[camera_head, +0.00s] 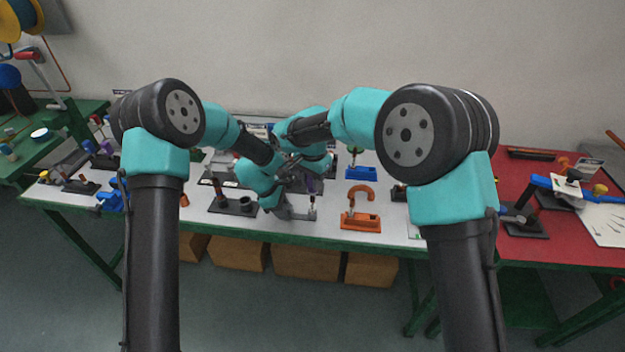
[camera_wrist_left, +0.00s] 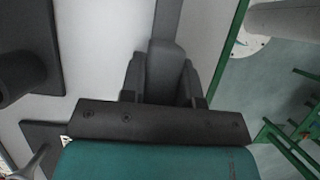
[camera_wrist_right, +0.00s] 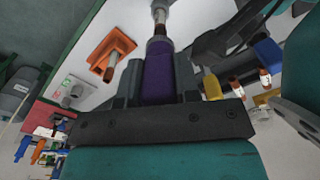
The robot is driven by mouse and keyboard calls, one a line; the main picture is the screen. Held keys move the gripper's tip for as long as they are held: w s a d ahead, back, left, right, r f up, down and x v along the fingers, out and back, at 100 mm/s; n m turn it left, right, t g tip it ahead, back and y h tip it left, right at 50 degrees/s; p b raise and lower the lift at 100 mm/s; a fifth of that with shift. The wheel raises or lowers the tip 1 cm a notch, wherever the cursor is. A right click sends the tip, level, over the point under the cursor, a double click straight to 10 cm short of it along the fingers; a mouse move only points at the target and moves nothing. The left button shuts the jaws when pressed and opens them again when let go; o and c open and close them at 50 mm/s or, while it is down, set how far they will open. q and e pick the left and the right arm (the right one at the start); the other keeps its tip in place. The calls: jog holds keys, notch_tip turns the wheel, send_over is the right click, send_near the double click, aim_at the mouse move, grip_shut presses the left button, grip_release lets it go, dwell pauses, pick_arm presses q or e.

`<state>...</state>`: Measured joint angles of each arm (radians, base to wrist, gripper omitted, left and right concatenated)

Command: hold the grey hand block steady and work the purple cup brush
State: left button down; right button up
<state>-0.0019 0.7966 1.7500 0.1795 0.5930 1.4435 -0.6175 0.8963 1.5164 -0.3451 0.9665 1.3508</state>
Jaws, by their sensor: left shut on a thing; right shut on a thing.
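The grey hand block (camera_wrist_left: 165,55) sits between the fingers of my left gripper (camera_wrist_left: 162,85), which is shut on it. In the head view my left gripper (camera_head: 281,207) is low, near the front edge of the white table. The purple cup brush (camera_wrist_right: 158,78) has a purple body and a metallic, brown-banded stem that points away from my right gripper (camera_wrist_right: 158,92). My right gripper is shut around the purple body. In the head view my right gripper (camera_head: 314,180) is just above and right of the left one, and the arms partly hide both held things.
An orange clamp-shaped fixture (camera_head: 361,210) stands to the right on the white table (camera_head: 330,232). A blue fixture (camera_head: 361,172) is behind it. A dark plate with a round cup (camera_head: 233,205) lies to the left. A red table (camera_head: 580,245) adjoins at the right.

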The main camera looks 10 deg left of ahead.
jog(key=shift+f, duration=1.75)
jog(key=shift+r, duration=0.1)
